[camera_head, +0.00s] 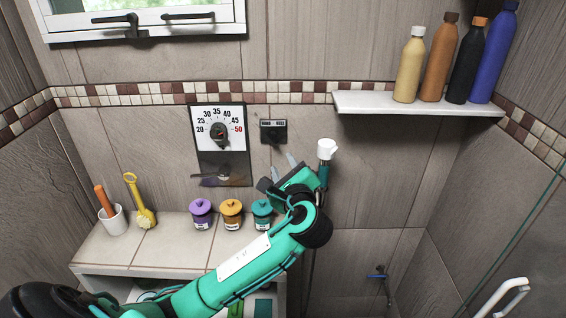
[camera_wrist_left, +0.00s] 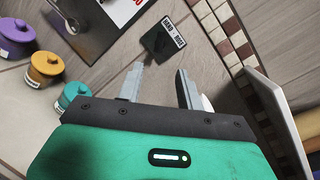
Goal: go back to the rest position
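My left arm, teal with dark joints, comes in from the bottom left in the head view. My left gripper (camera_head: 284,166) is in front of the tiled wall, right of the jars and below the small dark switch plate (camera_head: 273,131). In the left wrist view the two grey fingers (camera_wrist_left: 158,88) stand apart with only wall between them, so the gripper is open and empty. The switch plate (camera_wrist_left: 165,41) shows beyond the fingertips. My right gripper is not in either view.
Purple (camera_head: 201,214), orange (camera_head: 231,212) and teal (camera_head: 262,211) jars stand on the ledge (camera_head: 165,245), close to my left arm. A white-headed hand shower (camera_head: 326,150) is just right of the gripper. Several bottles stand on the shelf (camera_head: 420,104). A dial panel (camera_head: 208,143) is on the wall.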

